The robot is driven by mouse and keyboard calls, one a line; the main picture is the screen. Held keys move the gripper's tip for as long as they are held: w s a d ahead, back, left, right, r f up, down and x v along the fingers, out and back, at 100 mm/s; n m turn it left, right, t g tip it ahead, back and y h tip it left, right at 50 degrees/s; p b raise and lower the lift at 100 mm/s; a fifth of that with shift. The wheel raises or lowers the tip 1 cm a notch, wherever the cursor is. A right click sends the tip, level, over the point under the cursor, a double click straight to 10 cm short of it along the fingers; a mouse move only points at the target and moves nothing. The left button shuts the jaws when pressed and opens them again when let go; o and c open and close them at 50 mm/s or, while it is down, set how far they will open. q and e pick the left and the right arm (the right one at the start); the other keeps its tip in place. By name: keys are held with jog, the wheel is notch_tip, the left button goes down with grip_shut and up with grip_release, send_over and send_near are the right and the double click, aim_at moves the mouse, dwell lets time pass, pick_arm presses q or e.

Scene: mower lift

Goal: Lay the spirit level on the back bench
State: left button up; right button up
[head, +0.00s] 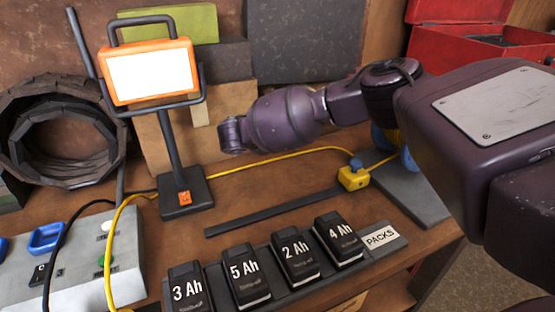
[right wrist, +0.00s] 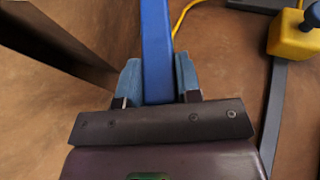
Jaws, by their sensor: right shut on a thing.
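In the right wrist view a long blue bar, which I take to be the spirit level (right wrist: 156,50), stands between the fingers of my right gripper (right wrist: 159,85). The gripper is shut on it, and the bar runs out past the fingertips to the top edge. The back bench (head: 285,190) is a brown wooden top in the head view. My right arm reaches in from the right over its back part, ending near the lamp. The right fingers and the level cannot be made out there. My left gripper is not in view.
A lit orange work lamp (head: 150,75) stands at the back left. Several battery packs (head: 247,278) sit in a front rack. A dark flat strip (head: 270,212) and yellow block (head: 353,178) lie mid-bench. A yellow cable crosses behind. A red toolbox (head: 455,50) is at back right.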

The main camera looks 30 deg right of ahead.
aim_at(279, 168)
jog(key=shift+f, duration=1.25)
notch_tip(279, 168, down, 5)
jog(key=shift+b, duration=0.85)
jog(key=shift+r, duration=0.15)
jog(key=shift+f, duration=0.2)
jog(key=o, duration=1)
jog(key=shift+r, duration=0.15)
